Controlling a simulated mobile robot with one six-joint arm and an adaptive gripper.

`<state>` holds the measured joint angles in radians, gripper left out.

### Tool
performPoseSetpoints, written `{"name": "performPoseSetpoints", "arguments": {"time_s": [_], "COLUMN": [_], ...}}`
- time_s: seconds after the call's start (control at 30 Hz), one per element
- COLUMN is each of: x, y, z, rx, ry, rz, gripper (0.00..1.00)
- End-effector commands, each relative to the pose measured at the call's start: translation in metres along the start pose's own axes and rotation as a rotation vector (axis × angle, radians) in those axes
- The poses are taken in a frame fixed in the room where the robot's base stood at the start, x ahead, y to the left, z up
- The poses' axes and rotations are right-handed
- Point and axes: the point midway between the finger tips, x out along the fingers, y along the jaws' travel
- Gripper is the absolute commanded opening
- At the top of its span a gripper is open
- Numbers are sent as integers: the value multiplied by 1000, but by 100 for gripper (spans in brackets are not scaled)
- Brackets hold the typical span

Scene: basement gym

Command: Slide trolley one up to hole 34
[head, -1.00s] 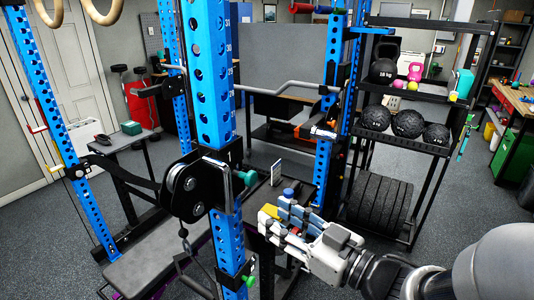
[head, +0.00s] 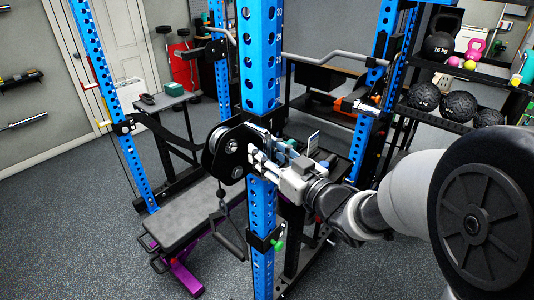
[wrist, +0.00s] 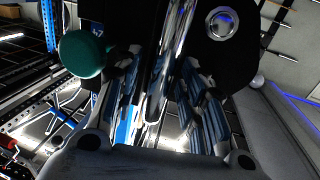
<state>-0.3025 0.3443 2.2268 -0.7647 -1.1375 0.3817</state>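The trolley (head: 230,150) is a black carriage with a round grey pulley on the blue perforated upright (head: 260,60). A cable and handle hang below it. My gripper (head: 262,158) is at the trolley's right side, in front of the upright. In the wrist view a teal knob (wrist: 82,53) shows at the upper left, beside my left finger. My gripper's two fingers (wrist: 165,85) stand apart, with shiny metal showing between them. I cannot tell whether they press on it. The hole numbers beside the trolley are not readable.
A second black collar with a green knob (head: 277,244) sits lower on the upright. A padded bench (head: 190,217) stands left of it. A rack with black balls (head: 458,106) is at the right. Open floor (head: 70,230) lies at the lower left.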

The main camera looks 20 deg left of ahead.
Motion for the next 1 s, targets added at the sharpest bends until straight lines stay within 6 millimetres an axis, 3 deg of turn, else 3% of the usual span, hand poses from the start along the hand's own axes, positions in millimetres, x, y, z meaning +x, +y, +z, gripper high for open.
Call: {"name": "performPoseSetpoints", "arguments": {"time_s": [0.27,0.83,1.0], "x": [2,1,1], "y": [0,0,0], "z": [0,0,0], "rx": [0,-1,-1], "ry": [-1,0,0], "rz": [0,0,0], "gripper": [38,1,0]}}
